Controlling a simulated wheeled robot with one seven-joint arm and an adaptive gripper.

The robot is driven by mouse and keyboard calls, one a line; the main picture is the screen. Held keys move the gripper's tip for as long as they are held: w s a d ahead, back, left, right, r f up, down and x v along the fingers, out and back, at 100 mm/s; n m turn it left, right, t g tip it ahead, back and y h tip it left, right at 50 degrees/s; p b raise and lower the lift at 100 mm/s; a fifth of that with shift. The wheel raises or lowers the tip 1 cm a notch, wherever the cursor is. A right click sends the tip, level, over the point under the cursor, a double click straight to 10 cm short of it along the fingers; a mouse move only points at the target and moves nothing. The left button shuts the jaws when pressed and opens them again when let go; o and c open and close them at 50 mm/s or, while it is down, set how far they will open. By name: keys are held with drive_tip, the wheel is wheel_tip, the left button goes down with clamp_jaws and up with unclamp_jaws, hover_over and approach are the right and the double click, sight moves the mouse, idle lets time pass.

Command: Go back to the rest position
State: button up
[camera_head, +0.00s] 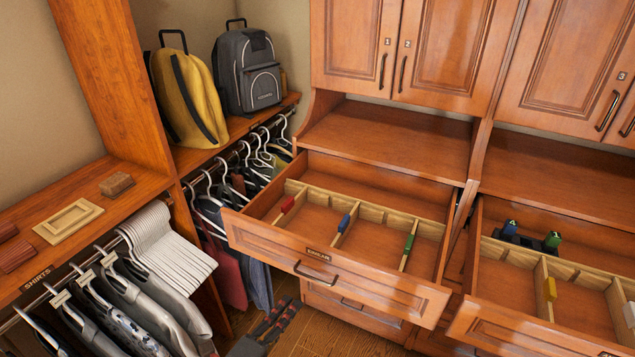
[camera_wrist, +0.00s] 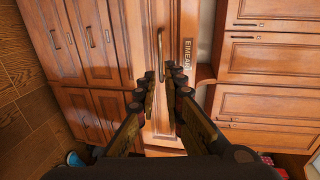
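My gripper (camera_head: 272,323) is low in the head view, in front of the drawer chest and below the open left drawer (camera_head: 330,262). In the wrist view my gripper (camera_wrist: 161,76) shows two dark fingers with a gap between them and nothing held.
The left drawer holds dividers with red (camera_head: 288,205), blue (camera_head: 344,222) and green (camera_head: 409,243) pieces. The right drawer (camera_head: 540,330) is also open. Hanging clothes (camera_head: 140,300) are at the left. Yellow (camera_head: 188,95) and grey (camera_head: 247,72) backpacks stand on a shelf. Some wooden floor (camera_head: 325,335) is clear.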

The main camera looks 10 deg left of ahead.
drive_tip(key=s+a+f+n+g+y, duration=0.2)
drive_tip(key=a+f+n+g+y, duration=0.1)
drive_tip(key=a+f+n+y, duration=0.75)
drive_tip(key=s+a+r+n+g+y, duration=0.2)
drive_tip(key=s+a+r+n+g, duration=0.2)
drive_tip(key=s+a+n+g, duration=0.35)
drive_tip(key=d+r+n+h, duration=0.1)
drive_tip(key=d+r, duration=0.4)
drive_tip(key=d, duration=1.1)
drive_tip(key=d+r+n+t+h, duration=0.1)
drive_tip(key=d+r+h, duration=0.2)
drive_tip(key=d, duration=1.3)
drive_tip(key=d+r+n+h, duration=0.2)
drive_tip(key=d+r, duration=0.6)
drive_tip(key=d, duration=0.8)
drive_tip(key=shift+r+h, duration=0.15)
drive_tip(key=shift+h, duration=0.4)
